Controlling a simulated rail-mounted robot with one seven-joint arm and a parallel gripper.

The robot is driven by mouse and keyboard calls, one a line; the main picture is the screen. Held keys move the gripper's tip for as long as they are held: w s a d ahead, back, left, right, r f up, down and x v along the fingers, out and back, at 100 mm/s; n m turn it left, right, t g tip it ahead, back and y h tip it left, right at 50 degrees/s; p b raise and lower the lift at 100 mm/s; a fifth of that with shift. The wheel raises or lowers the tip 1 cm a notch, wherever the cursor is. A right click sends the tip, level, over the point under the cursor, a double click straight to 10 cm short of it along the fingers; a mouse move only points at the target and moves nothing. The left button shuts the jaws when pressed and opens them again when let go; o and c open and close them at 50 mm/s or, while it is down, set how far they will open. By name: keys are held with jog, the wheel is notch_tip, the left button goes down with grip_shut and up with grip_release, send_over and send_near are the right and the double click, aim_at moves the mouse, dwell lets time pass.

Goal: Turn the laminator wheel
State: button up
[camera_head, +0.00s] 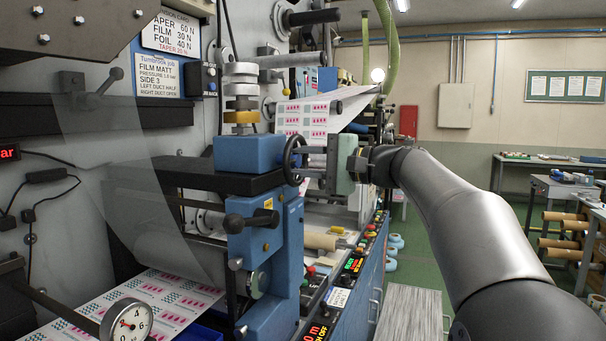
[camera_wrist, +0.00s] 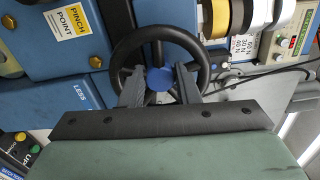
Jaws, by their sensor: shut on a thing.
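The black laminator wheel (camera_head: 288,160) is a spoked handwheel on the blue laminator block (camera_head: 246,158). In the wrist view the wheel (camera_wrist: 204,62) faces me, with a blue hub (camera_wrist: 160,78) at its centre. My gripper (camera_head: 314,161) reaches the wheel from the right in the head view. In the wrist view the two grey fingers of my gripper (camera_wrist: 159,84) lie on either side of the hub, inside the rim, shut on the wheel. The exact contact on the hub or spokes is hard to tell.
A pressure gauge (camera_head: 127,322) stands at the front left. Printed web (camera_head: 302,120) runs behind the wheel. A yellow pinch point label (camera_wrist: 74,23) sits beside the wheel. A control panel (camera_head: 357,262) lies below.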

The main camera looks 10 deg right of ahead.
jog(key=shift+n+b, duration=0.3)
jog(key=shift+n, duration=0.2)
jog(key=o, duration=0.7)
jog(key=shift+c, duration=0.2)
jog(key=shift+d, duration=0.1)
jog(key=v, duration=1.7)
jog(key=shift+s, duration=0.15)
